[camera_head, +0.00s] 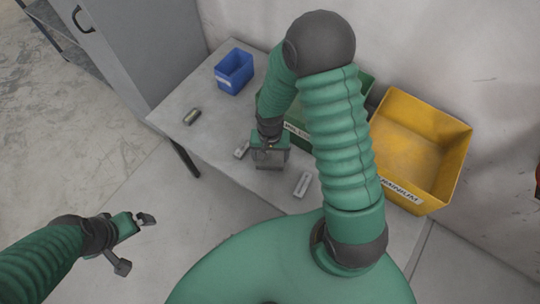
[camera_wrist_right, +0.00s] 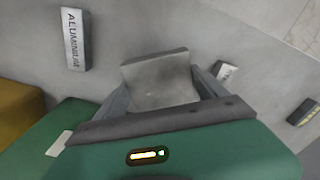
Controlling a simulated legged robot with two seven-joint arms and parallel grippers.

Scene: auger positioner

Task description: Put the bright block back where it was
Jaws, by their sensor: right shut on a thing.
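My right gripper (camera_head: 269,160) is over the middle of the table. In the right wrist view its jaws (camera_wrist_right: 160,100) are shut on a plain pale grey block (camera_wrist_right: 160,75). In the head view the gripper mostly hides that block, and I cannot tell whether it touches the table. A block labelled ALUMINIUM (camera_wrist_right: 75,38) lies apart from it and shows in the head view (camera_head: 303,184) to the right of the gripper. A small labelled block (camera_head: 241,150) lies just left of the gripper. My left gripper (camera_head: 138,240) is open and empty, off the table's front left side.
A dark block (camera_head: 193,116) lies further left on the table (camera_head: 215,145). A blue bin (camera_head: 234,72) stands at the back left, a yellow bin (camera_head: 425,145) at the right. A green bin (camera_head: 362,84) is partly hidden behind my right arm. A grey cabinet (camera_head: 150,45) stands beyond the table's left end.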

